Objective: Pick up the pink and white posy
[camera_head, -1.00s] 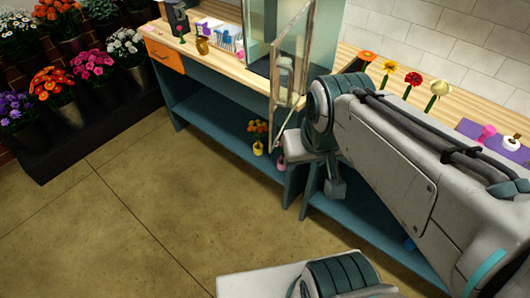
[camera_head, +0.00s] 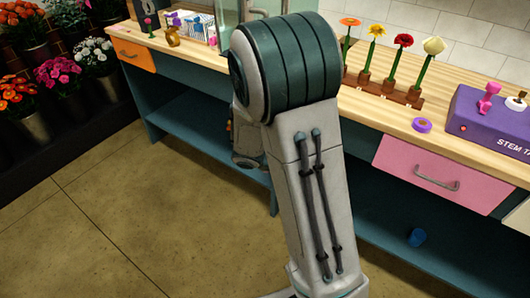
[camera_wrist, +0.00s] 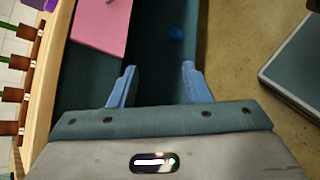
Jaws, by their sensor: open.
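I cannot make out a pink and white posy in either view now. My arm covers the middle of the head view, including most of the glass case (camera_head: 262,8) and the counter around it. My gripper (camera_wrist: 158,85) shows in the wrist view with its two blue fingers wide apart and nothing between them. It faces the teal shelf space under the counter, beside the pink drawer (camera_wrist: 101,27). The drawer also shows in the head view (camera_head: 400,170), shut.
A flower rack (camera_head: 312,92) with single blooms stands on the counter, near a purple tape roll (camera_head: 422,125) and purple stem station (camera_head: 478,118). A blue cup-like object (camera_head: 417,237) is under the counter. Flower buckets (camera_head: 35,128) line the left. Floor between is clear.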

